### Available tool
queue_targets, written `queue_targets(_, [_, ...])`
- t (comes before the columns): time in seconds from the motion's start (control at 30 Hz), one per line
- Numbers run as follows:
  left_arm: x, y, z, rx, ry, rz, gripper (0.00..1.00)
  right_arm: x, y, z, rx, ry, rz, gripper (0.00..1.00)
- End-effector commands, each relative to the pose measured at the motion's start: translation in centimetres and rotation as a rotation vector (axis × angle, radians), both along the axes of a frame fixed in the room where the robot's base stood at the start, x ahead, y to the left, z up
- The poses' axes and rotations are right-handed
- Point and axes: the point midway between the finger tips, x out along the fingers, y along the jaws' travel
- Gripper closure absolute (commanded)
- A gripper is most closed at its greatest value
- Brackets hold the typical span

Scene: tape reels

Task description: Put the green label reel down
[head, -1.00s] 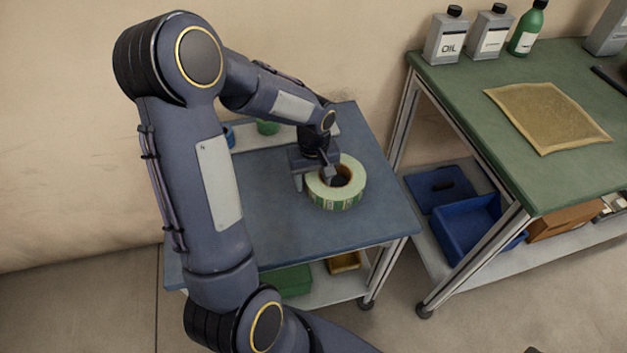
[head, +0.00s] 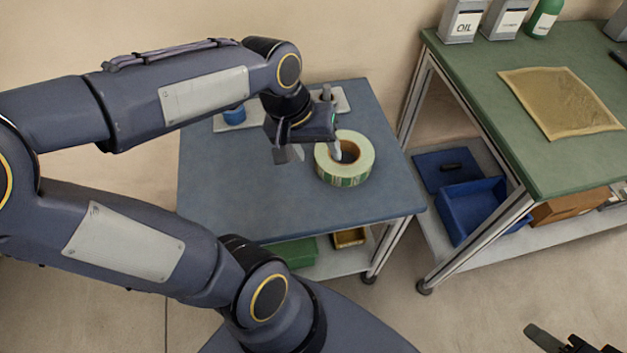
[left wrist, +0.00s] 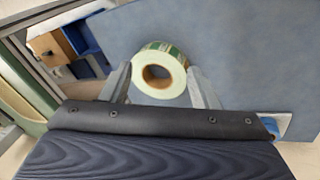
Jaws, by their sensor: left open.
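The green label reel (head: 345,179), a pale ring with a green and white printed side, lies flat on the blue tabletop (head: 300,210).
A white strip with a blue reel (head: 234,115) lies at the back of the blue table, partly behind my left arm. A green bench (head: 480,75) at the right holds bottles and a tan cloth (head: 560,100). The blue tabletop's front is clear.

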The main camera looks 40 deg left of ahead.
Motion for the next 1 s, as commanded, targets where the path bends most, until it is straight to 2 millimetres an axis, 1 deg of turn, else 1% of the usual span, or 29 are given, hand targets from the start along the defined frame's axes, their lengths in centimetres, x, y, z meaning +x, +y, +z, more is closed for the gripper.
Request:
queue_targets(0.03, [-2.0, -1.0, 0.4, -0.011, -0.069, -0.057, 0.45, 0.0, 0.0, 0.0, 0.000, 0.000, 0.000, 0.60])
queue_targets(0.1, [-4.0, -2.4, 0.4, -0.022, -0.147, -0.136, 0.45, 0.0, 0.0, 0.0, 0.000, 0.000, 0.000, 0.60])
queue_targets(0.2, [-6.0, -3.8, 0.1, -0.026, -0.236, -0.221, 0.45, 0.0, 0.0, 0.0, 0.000, 0.000, 0.000, 0.60])
queue_targets(0.23, [-6.4, -4.2, 0.0, -0.027, -0.258, -0.240, 0.45, 0.0, 0.0, 0.0, 0.000, 0.000, 0.000, 0.60])
queue_targets(0.3, [-7.0, -4.7, -0.2, -0.025, -0.293, -0.273, 0.45, 0.0, 0.0, 0.0, 0.000, 0.000, 0.000, 0.60])
queue_targets(0.4, [-7.5, -5.1, -0.4, -0.023, -0.315, -0.295, 0.45, 0.0, 0.0, 0.0, 0.000, 0.000, 0.000, 0.60])
queue_targets(0.63, [-7.5, -5.1, -0.4, -0.023, -0.316, -0.298, 0.45, 0.0, 0.0, 0.0, 0.000, 0.000, 0.000, 0.60])
queue_targets(0.7, [-7.5, -5.1, -0.1, -0.024, -0.316, -0.297, 0.45, 0.0, 0.0, 0.3, 0.000, 0.000, 0.000, 0.60])
queue_targets(0.77, [-7.5, -5.1, 0.6, -0.023, -0.315, -0.297, 0.45, 0.0, 0.0, 1.0, 0.000, 0.000, 0.000, 0.60])
queue_targets(0.87, [-7.5, -5.1, 2.8, -0.023, -0.315, -0.297, 0.45, 0.0, 0.0, 3.2, 0.000, 0.000, 0.000, 0.60])
queue_targets(1.0, [-7.4, -5.1, 7.1, -0.023, -0.315, -0.296, 0.45, 0.0, 0.0, 7.5, 0.000, 0.000, 0.000, 0.60])
